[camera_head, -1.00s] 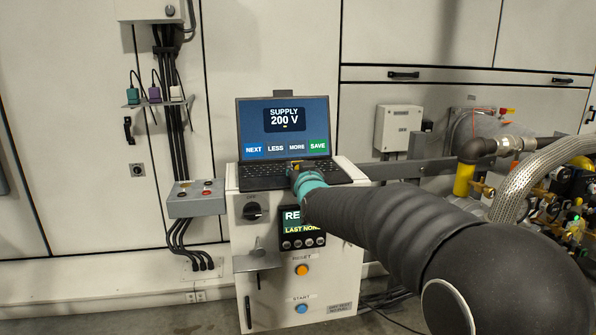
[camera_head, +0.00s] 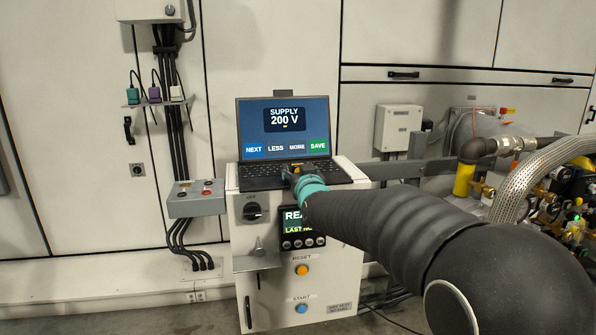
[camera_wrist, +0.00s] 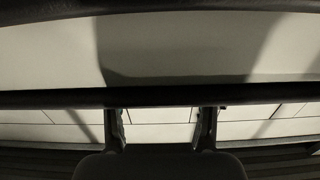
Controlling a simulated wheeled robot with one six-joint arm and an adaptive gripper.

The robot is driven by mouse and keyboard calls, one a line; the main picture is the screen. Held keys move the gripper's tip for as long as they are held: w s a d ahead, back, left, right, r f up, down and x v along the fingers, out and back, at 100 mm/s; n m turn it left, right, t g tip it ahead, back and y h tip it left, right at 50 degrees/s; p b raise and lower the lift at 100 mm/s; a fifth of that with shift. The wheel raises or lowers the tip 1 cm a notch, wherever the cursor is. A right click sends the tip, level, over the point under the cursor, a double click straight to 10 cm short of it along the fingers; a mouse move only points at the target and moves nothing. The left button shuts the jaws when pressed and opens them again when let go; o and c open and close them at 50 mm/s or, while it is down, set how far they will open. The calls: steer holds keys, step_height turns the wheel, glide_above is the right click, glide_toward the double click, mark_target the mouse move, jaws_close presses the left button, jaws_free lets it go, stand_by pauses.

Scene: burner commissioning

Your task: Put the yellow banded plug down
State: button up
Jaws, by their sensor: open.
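My gripper (camera_head: 291,173) is over the laptop's keyboard, behind its teal wrist part. In the wrist view the two fingers of my gripper (camera_wrist: 160,122) stand wide apart, with nothing seen between them. A small yellow spot (camera_head: 296,164) shows at the gripper's tip in the head view. It is too small to tell whether it is the yellow banded plug, and I cannot make out that plug elsewhere. The laptop (camera_head: 260,178) stands open on the white cabinet and its screen reads SUPPLY 200 V.
Green, purple and white plugs (camera_head: 154,94) stand on a small wall shelf at left. A grey socket box (camera_head: 195,205) is beside the cabinet (camera_head: 270,285). A small ledge (camera_head: 256,262) with a grey piece juts from its front. Pipes and a braided hose (camera_head: 530,170) crowd the right.

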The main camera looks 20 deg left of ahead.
steer(key=b+v, duration=0.1)
steer(key=v, duration=1)
steer(key=shift+s+b, duration=0.3)
steer(key=shift+d, duration=0.1)
steer(key=s+d+f+m+g+h, duration=0.1)
steer(key=s+d+f+g+h, duration=0.1)
steer(key=s+d, duration=0.4)
steer(key=s+d+f+m+g+h, duration=0.2)
steer(key=s+d+f, duration=0.3)
steer(key=d, duration=0.9)
steer(key=s+d+f+m+g+h, duration=0.1)
steer(key=s+d+f+g+h, duration=0.1)
steer(key=s+d, duration=0.5)
steer(key=d+f+h, duration=0.1)
steer(key=d, duration=0.2)
steer(key=shift+s+d+f+m+h, duration=0.3)
steer(key=shift+s+d+f+h, duration=0.05)
steer(key=shift+s+d+h, duration=0.05)
steer(key=shift+o, duration=0.3)
steer(key=s+d+f+m+g+h, duration=0.1)
steer(key=s+d+f, duration=0.2)
steer(key=s, duration=0.3)
steer(key=s+d+f+g, duration=0.2)
steer(key=s+d, duration=0.1)
steer(key=s, duration=0.2)
steer(key=shift+s+f+m+g+h, duration=0.3)
steer(key=shift+s+f+m+h, duration=0.05)
steer(key=shift+s+m+h, duration=0.05)
